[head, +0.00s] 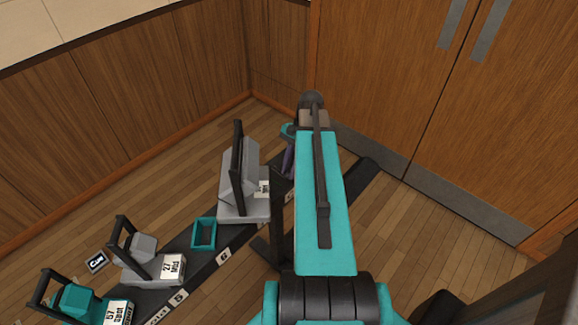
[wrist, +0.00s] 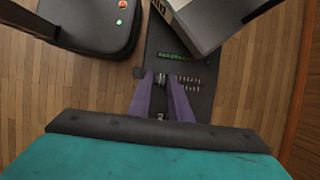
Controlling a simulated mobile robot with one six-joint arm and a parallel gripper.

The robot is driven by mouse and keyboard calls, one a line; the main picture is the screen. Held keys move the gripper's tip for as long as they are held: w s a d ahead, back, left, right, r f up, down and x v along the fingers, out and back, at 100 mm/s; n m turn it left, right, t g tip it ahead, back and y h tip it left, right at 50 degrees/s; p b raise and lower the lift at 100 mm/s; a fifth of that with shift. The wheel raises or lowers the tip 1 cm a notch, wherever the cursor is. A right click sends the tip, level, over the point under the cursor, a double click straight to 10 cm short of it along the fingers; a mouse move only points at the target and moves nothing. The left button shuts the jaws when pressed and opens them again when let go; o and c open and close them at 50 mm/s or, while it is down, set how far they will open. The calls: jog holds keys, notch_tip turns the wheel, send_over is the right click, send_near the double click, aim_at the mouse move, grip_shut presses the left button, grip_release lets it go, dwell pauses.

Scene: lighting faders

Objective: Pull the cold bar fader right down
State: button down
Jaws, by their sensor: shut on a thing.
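In the wrist view, a dark panel (wrist: 205,97) carries a row of small green marks and pale scale ticks. The two purple fingers of my gripper (wrist: 164,80) reach down onto it and are shut on a small dark piece, which I take to be the cold bar fader. The fingers hide most of that piece, and I cannot read its label or its place on the scale. In the head view, the purple fingers (head: 288,158) show only partly, between a grey lamp and my teal arm. The panel and the fader are hidden there.
A grey lamp with a black bracket (head: 240,180) stands close left of my gripper. A long black bar (head: 205,265) bears an open teal box (head: 204,233), a grey lamp marked 27 (head: 145,262) and a teal lamp (head: 80,302). Wooden cupboard doors (head: 400,80) stand behind.

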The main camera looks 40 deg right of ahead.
jog(key=shift+s+d, duration=0.15)
jog(key=shift+s, duration=0.1)
jog(key=c, duration=1.6)
grip_release()
jog(key=shift+s, duration=0.1)
jog(key=shift+r, duration=0.15)
jog(key=shift+w+d+r, duration=0.2)
jog(key=shift+w+r, duration=0.05)
jog(key=shift+r, duration=0.15)
jog(key=b+v, duration=0.2)
jog(key=v, duration=1)
jog(key=shift+r, duration=0.3)
